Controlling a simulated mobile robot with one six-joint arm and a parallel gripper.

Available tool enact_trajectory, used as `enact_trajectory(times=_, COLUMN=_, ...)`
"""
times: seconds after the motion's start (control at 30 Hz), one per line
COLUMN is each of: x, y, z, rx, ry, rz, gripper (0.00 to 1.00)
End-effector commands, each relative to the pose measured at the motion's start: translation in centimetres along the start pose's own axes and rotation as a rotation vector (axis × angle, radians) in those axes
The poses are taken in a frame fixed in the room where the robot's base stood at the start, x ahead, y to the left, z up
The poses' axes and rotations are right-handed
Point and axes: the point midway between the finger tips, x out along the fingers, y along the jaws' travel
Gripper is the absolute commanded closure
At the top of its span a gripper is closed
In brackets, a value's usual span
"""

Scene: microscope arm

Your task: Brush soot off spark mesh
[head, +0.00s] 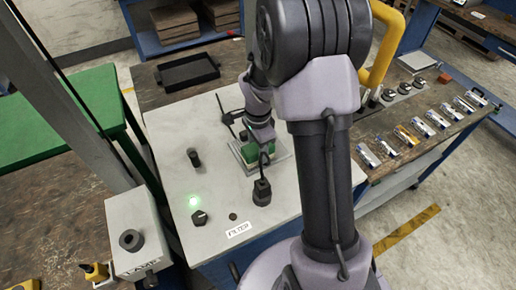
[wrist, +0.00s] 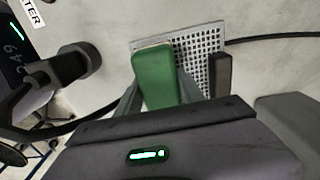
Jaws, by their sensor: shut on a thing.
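My gripper (head: 262,140) points down over the light panel and is shut on a green brush (head: 256,152). In the wrist view the green brush (wrist: 158,78) stands between the two grey fingers (wrist: 158,98). The pale spark mesh (wrist: 203,48), a flat square grid, lies right behind and beside the brush. In the head view the edge of the mesh (head: 279,151) shows past my gripper. The brush is over the mesh; its lower end is hidden, so I cannot tell if it touches. Soot is not clearly visible.
A black cabled post (head: 262,190) stands in front of the mesh, and a dark cabled block (wrist: 221,75) sits at its right edge in the wrist view. A knob (head: 199,218), a small black post (head: 194,157) and a black tray (head: 187,72) lie leftward. Slides (head: 408,135) line the right bench.

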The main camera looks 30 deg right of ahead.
Motion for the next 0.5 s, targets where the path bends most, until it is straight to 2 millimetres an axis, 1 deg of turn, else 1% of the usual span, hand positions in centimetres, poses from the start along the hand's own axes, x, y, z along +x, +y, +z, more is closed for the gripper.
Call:
enact_trajectory(times=0.37, x=0.44, y=-0.01, z=0.00, rx=0.000, ry=0.000, rz=0.000, gripper=0.87)
enact_trajectory(times=0.5, x=0.37, y=-0.01, z=-0.36, rx=0.001, ry=0.000, rz=0.000, gripper=0.87)
